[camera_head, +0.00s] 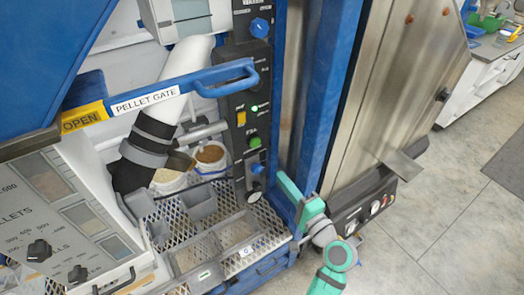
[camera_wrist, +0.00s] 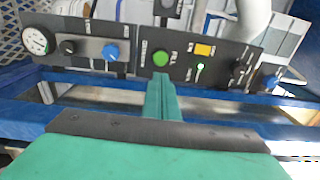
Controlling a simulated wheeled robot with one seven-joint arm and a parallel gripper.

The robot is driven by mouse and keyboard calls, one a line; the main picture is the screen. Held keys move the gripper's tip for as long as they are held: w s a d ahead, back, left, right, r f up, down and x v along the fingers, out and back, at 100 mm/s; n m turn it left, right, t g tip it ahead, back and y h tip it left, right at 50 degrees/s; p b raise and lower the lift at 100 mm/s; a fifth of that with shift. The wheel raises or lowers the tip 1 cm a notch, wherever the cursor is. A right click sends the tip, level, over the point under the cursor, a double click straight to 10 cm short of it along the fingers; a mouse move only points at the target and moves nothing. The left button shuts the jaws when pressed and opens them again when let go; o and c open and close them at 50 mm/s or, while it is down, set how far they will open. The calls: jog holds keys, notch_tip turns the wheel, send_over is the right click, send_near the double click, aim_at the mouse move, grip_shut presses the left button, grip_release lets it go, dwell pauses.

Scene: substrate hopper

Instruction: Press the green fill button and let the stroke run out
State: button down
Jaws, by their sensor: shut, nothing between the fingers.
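The green fill button (camera_head: 255,142) is a round button on the black control panel (camera_head: 254,88). In the wrist view the green button (camera_wrist: 160,58) stands just above my fingertips, beside the lettering "FILL". My gripper (camera_head: 283,178) is teal and shut, with nothing held. In the head view its tip is right of and below the button, apart from it. In the wrist view my gripper (camera_wrist: 163,78) points toward the panel, its tip almost in line with the button; the depth gap is hard to judge there.
Near the button are an orange button (camera_wrist: 204,50), a lit green lamp (camera_wrist: 200,67), a blue knob (camera_wrist: 110,52) and a gauge (camera_wrist: 37,40). A blue frame post (camera_head: 325,95) stands right of the panel. Tubs (camera_head: 210,155) stand behind the mesh grate (camera_head: 235,222). Floor at right is clear.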

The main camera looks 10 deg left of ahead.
aim_at(256, 144)
jog(key=shift+w, duration=0.1)
jog(key=x, duration=1.3)
jog(key=shift+w+a, duration=0.2)
jog(key=shift+a, duration=0.1)
jog(key=shift+r, duration=0.1)
